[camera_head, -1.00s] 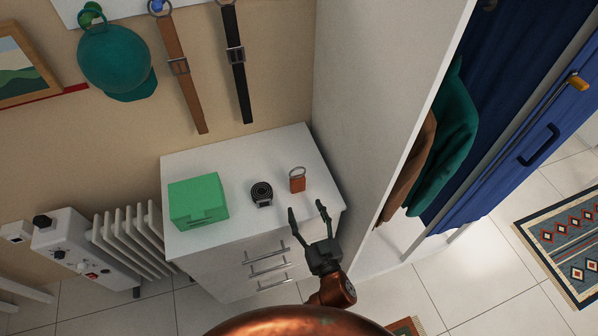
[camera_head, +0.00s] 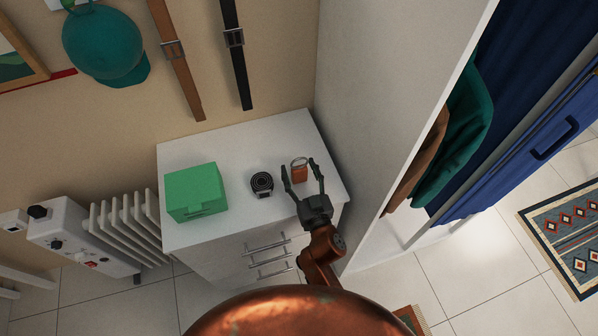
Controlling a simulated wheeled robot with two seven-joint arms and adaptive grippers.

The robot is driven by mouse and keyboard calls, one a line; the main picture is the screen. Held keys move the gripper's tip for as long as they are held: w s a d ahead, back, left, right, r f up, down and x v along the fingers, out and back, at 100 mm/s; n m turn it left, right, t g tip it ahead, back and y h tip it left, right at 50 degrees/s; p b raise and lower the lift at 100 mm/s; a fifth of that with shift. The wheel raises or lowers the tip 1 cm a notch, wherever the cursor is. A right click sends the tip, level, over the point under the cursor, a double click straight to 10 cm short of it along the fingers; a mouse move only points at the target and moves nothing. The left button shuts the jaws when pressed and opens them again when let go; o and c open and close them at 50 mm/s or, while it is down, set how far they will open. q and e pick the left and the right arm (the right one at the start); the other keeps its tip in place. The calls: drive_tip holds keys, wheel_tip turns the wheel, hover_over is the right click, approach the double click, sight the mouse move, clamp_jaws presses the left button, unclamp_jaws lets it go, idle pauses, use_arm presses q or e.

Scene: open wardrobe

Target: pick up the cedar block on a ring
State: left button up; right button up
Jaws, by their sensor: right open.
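The cedar block (camera_head: 299,174) is a small orange-brown block with a metal ring (camera_head: 299,162) at its far end. It lies on the white dresser top (camera_head: 240,160), near the right side. My right gripper (camera_head: 300,165) is open, with its two fingers reaching over the dresser top on either side of the block as seen from above. I cannot tell whether the fingers touch it or how high they are. My left gripper is not in view.
A coiled black belt (camera_head: 262,183) lies just left of the block. A green box (camera_head: 196,191) stands at the dresser's left. The tall white wardrobe side (camera_head: 375,100) rises close on the right. A radiator (camera_head: 125,232) stands left of the dresser.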

sight(300, 168)
drive_tip(key=shift+a, duration=0.1)
drive_tip(key=c, duration=1.3)
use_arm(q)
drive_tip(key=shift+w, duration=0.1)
use_arm(e)
drive_tip(key=shift+r, duration=0.1)
drive_tip(key=shift+r+p, duration=0.4)
drive_tip(key=shift+r, duration=0.2)
wheel_tip(300, 168, up, 3)
drive_tip(key=shift+s+f+p, duration=0.1)
drive_tip(key=shift+p, duration=0.65)
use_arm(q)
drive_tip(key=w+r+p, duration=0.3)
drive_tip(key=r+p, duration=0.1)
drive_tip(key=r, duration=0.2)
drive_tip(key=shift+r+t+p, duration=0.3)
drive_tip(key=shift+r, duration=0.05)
use_arm(e)
drive_tip(key=s+d+r, duration=0.6)
drive_tip(key=d, duration=0.1)
drive_tip(key=s+d+r, duration=0.2)
drive_tip(key=s+d, duration=0.1)
drive_tip(key=shift+s+d+r, duration=0.1)
drive_tip(key=shift+d+r, duration=0.1)
drive_tip(key=shift+r, duration=0.2)
